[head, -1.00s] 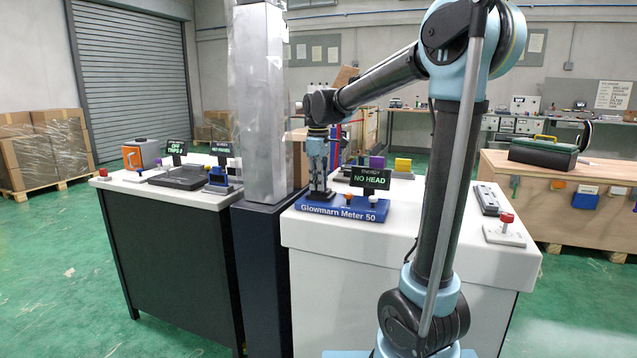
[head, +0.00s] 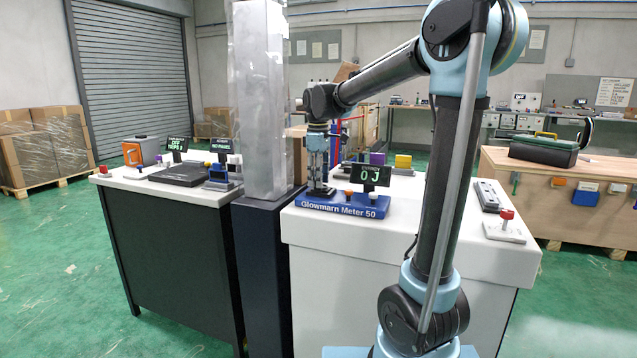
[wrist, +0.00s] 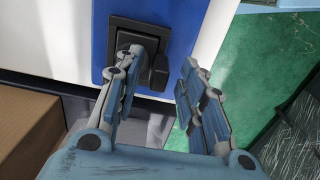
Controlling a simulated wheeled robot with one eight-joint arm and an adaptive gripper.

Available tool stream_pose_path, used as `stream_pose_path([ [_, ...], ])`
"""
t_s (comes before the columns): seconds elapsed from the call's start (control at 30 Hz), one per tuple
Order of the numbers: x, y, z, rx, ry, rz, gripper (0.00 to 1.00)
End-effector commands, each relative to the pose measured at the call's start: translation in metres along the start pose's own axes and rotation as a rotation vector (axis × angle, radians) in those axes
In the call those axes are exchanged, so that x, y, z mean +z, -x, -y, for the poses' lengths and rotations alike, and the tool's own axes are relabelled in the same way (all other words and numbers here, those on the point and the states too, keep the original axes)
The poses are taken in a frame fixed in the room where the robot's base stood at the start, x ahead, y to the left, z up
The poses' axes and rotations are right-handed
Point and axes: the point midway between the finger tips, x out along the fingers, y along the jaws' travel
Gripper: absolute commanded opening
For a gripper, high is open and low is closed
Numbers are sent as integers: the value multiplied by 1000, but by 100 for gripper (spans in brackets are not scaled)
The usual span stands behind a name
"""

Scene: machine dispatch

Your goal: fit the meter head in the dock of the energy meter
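The energy meter is a blue base labelled Glowmarn Meter 50 (head: 342,210) on the white bench. Its display (head: 370,174) reads 0 J. My gripper (head: 318,188) points down over the left end of the base. In the wrist view my gripper (wrist: 158,65) has its fingers spread, with a gap at the right finger. The dark meter head (wrist: 159,72) sits at the square black dock (wrist: 122,22) on the blue base, between the fingertips. The left finger overlaps part of the head, so contact there cannot be told.
A grey column (head: 262,100) stands just left of the meter. A red-knobbed switch box (head: 504,228) and a dark strip (head: 487,197) lie at the bench's right. A second bench (head: 180,188) is at left.

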Motion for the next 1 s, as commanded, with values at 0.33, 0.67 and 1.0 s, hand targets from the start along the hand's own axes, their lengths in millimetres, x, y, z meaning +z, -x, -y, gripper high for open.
stream_pose_path([
  [0.33, 0, 61, 0, -1, 0, 0, 37],
  [0.67, 0, 102, -1, -1, 0, 0, 37],
  [1.0, 0, 108, -1, -1, 0, 0, 37],
])
